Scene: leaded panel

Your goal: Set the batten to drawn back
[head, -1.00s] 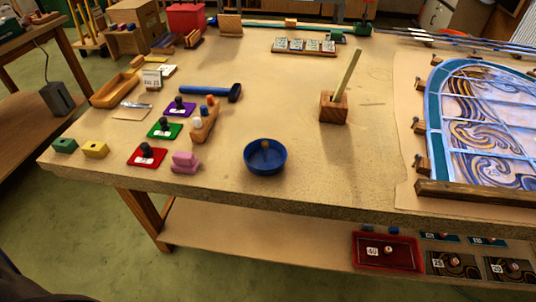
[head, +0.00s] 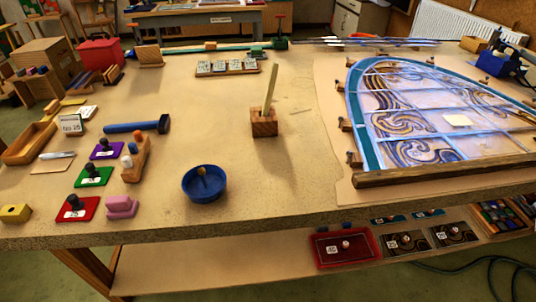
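A long brown wooden bar, which looks like the batten (head: 445,170), lies along the near straight edge of the arched leaded panel (head: 440,112) at the right of the bench. It sits close against that edge; I cannot tell whether it touches. The panel has a teal border and swirled blue and amber glass, with a small pale piece (head: 458,120) on it. Several small wooden blocks with dark pegs (head: 354,159) stand along the panel's left edge. Neither of my grippers shows in the head view.
A wooden block holding an upright stick (head: 264,123) and a blue bowl (head: 204,186) stand mid-bench. A blue-handled hammer (head: 138,126) and coloured plates with dark knobs lie left. A red tray (head: 346,248) sits on the lower shelf. The bench front between bowl and batten is clear.

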